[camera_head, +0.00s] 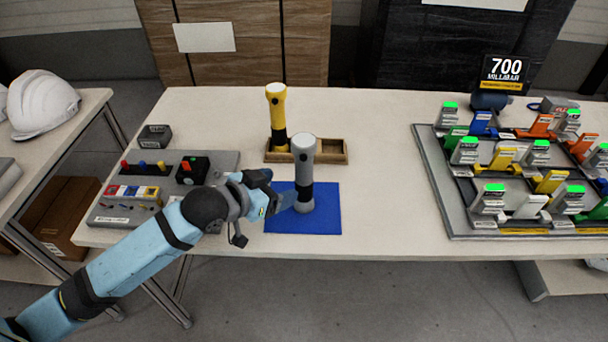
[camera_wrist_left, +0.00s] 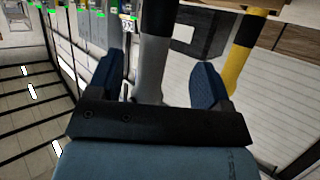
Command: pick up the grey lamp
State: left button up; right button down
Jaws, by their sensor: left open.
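The grey lamp (camera_head: 304,149), a torch shape with a black band, stands upright on a blue mat (camera_head: 325,222). My left gripper (camera_head: 281,187) is open at its left side, low near the band. In the left wrist view the lamp (camera_wrist_left: 151,65) shows in the gap between the two blue fingers (camera_wrist_left: 158,62), with room on both sides. Its lower end there is hidden by my gripper body. I cannot tell how deep it sits between the fingers. My right gripper is not in view.
A yellow lamp (camera_head: 277,110) stands in a wooden tray (camera_head: 335,151) just behind; it also shows in the left wrist view (camera_wrist_left: 238,70). A grey control panel (camera_head: 107,208) lies left, under my arm. A large rack (camera_head: 450,225) of coloured parts fills the right.

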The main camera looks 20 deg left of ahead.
aim_at(297, 181)
pick_arm(q)
jog(key=x, duration=0.8)
jog(key=shift+d+r+b, duration=0.2)
jog(key=shift+d+b, duration=0.1)
jog(key=shift+b, duration=0.05)
jog(key=shift+s, duration=0.1)
jog(key=c, duration=1.1)
jog(key=shift+c, duration=0.2)
jog(key=shift+r, duration=0.15)
